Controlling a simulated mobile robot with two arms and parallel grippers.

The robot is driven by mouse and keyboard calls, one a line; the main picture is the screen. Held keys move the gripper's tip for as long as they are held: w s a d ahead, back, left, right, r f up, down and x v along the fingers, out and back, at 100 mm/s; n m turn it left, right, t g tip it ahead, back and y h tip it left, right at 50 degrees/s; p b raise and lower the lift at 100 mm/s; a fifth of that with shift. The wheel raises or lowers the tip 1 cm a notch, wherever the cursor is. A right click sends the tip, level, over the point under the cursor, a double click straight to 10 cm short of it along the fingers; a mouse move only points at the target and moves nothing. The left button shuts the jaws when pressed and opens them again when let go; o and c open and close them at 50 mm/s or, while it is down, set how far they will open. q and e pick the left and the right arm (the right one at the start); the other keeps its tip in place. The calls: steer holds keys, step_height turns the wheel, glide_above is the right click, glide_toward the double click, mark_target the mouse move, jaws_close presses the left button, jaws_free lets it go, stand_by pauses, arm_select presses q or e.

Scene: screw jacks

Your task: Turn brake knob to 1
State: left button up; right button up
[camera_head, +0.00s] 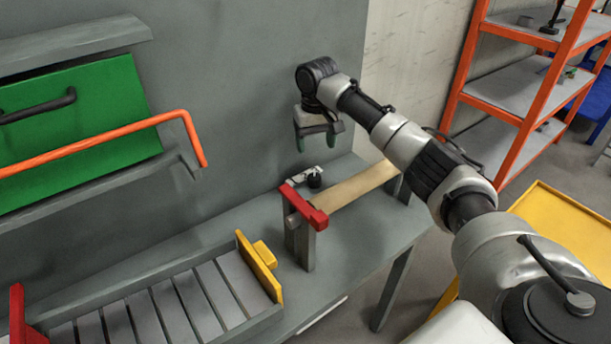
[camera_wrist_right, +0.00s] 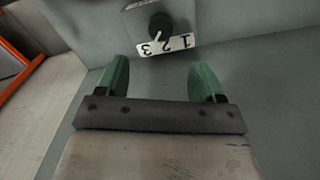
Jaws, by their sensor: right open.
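The brake knob (camera_head: 315,179) is small, round and black, mounted by a white label plate (camera_head: 300,175) at the wall behind the bench. In the right wrist view the knob (camera_wrist_right: 160,22) is at the top centre, and its plate (camera_wrist_right: 168,46) reads 1, 2, 3 upside down. A short white pointer mark on the knob points down-left, towards the 2–3 side; its exact setting is hard to tell. My right gripper (camera_head: 315,143) is open and empty, its green fingers above the knob in the head view and apart from it. My left gripper is not in view.
A red-capped bracket (camera_head: 305,207) and a beige roller or belt (camera_head: 355,186) stand just in front of the knob. A roller tray with a yellow end plate (camera_head: 259,266) is left. An orange rail (camera_head: 100,143) juts out from the wall. Orange shelving (camera_head: 533,117) stands right.

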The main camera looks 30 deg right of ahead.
mark_target(314, 176)
steer(key=shift+w+f, duration=0.25)
steer(key=shift+f, duration=0.55)
step_height(314, 176, down, 8)
steer(key=shift+s+f+b, duration=0.1)
steer(key=shift+f+b, duration=0.05)
steer(key=shift+b, duration=0.15)
steer(key=shift+f, duration=0.65)
steer(key=c, duration=0.9)
steer(key=shift+r, duration=0.1)
